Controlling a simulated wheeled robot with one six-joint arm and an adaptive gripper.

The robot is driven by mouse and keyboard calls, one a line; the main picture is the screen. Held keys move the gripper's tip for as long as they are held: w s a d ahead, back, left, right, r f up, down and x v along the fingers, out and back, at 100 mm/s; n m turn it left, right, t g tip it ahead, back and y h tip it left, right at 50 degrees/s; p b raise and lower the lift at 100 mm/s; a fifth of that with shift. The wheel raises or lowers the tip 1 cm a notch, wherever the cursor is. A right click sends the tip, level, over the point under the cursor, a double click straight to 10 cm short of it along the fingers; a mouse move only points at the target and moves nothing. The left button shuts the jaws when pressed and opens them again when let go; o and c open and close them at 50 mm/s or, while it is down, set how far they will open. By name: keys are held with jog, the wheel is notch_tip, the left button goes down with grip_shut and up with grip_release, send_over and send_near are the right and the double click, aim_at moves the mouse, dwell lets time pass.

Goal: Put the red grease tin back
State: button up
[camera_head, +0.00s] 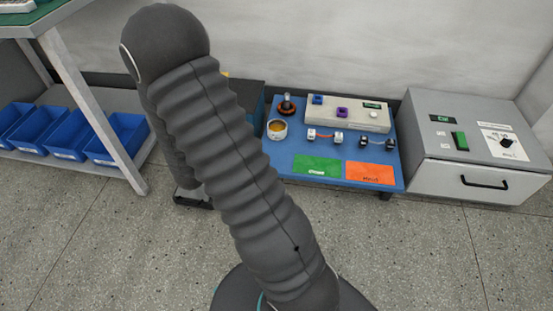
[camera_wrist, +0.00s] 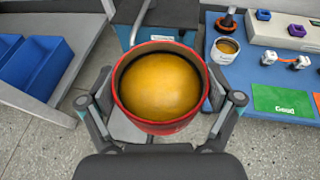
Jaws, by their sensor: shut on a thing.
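The red grease tin (camera_wrist: 161,128) is in the wrist view, open at the top and full of yellow-brown grease. My gripper (camera_wrist: 160,115) is shut on it, one finger on each side. The tin is held upright or nearly so, with floor visible around it. In the head view my own arm hides the tin and most of the gripper.
A blue mat or low table (camera_head: 283,161) holds a white tin (camera_head: 277,129) of grease, a brush-like item (camera_head: 287,104), small connectors, and green (camera_head: 317,167) and orange (camera_head: 370,174) cards. A grey box (camera_head: 470,148) stands right. Blue bins (camera_head: 118,140) sit on a shelf left.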

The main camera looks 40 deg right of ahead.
jog(key=s+d+f+m+g+h+b, duration=0.2)
jog(key=s+d+f+m+g, duration=0.2)
jog(key=d, duration=0.4)
jog(key=s+d+f+m+g+h+b, duration=0.1)
jog(key=s+d+f+m+g+b, duration=0.15)
jog(key=s+d+f+g, duration=0.4)
jog(key=s+d+f+m+g+h+b, duration=0.1)
jog(key=d+f+m+g+h, duration=0.15)
jog(key=d+m, duration=0.45)
jog(key=w+d+f, duration=0.1)
jog(key=w+f, duration=0.1)
jog(key=w, duration=0.1)
jog(key=w+d+f+n+b, duration=0.1)
jog(key=w+f, duration=0.1)
jog(key=w, duration=0.2)
jog(key=w+d+f+n, duration=0.1)
jog(key=w+d+f, duration=0.1)
jog(key=w+f, duration=0.1)
jog(key=shift+w+t, duration=0.4)
jog(key=shift+w, duration=0.1)
jog(key=shift+f+b, duration=0.55)
jog(key=shift+f, duration=1.45)
jog(key=shift+f, duration=0.15)
jog(key=o, duration=1)
